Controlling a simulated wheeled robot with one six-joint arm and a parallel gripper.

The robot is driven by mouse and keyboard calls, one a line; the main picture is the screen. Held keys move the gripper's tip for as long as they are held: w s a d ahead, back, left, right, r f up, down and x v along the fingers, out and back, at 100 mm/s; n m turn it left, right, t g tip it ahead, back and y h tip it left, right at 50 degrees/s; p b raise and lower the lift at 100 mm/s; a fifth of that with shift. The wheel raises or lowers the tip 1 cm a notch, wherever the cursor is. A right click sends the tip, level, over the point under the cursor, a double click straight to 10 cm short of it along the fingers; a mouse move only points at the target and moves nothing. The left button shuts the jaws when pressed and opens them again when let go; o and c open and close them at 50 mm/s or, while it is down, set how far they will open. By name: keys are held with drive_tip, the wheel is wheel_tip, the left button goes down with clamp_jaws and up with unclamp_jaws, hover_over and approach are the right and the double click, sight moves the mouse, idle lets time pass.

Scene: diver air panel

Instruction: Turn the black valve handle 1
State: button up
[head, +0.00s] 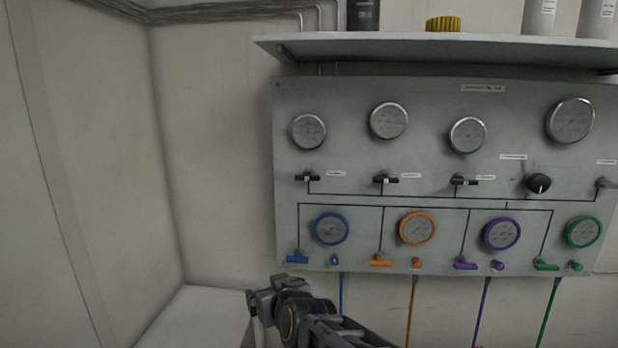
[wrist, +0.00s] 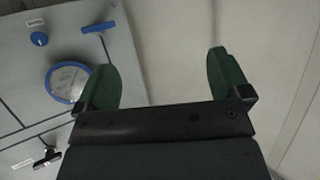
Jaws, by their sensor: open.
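Several black valve handles sit in a row on the grey panel (head: 375,205). The leftmost black valve handle (head: 307,178) is a small crossbar below a round gauge, beside a white label too small to read. A black handle with a pale label also shows at the lower left of the wrist view (wrist: 47,157). My gripper (head: 264,291) is below the panel's lower left corner, well under the leftmost black handle and apart from it. In the wrist view, its two green-padded fingers (wrist: 160,65) are wide open with nothing between them.
A blue T-handle (head: 297,257) and blue-rimmed gauge (head: 330,229) are the panel parts closest to my gripper. Orange, purple and green sets continue to the right. A shelf (head: 440,50) with containers juts out above the panel. The wall left of the panel is bare.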

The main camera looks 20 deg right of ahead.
drive_tip(key=w+d+r+m+t+h, duration=0.2)
drive_tip(key=w+d+r+t+h, duration=0.15)
drive_tip(key=r, duration=0.35)
drive_tip(key=m+t+h+p, duration=0.1)
drive_tip(key=m+t+h, duration=0.25)
drive_tip(key=h, duration=0.45)
approach(307, 179)
drive_tip(key=shift+m+g, duration=0.3)
drive_tip(key=shift+m, duration=0.15)
drive_tip(key=p+x, duration=0.5)
drive_tip(key=x, duration=0.5)
drive_tip(key=shift+a+r, duration=0.1)
drive_tip(key=shift+r, duration=0.05)
drive_tip(key=shift+c, duration=0.4)
drive_tip(key=c, duration=0.8)
drive_tip(key=shift+c, duration=0.2)
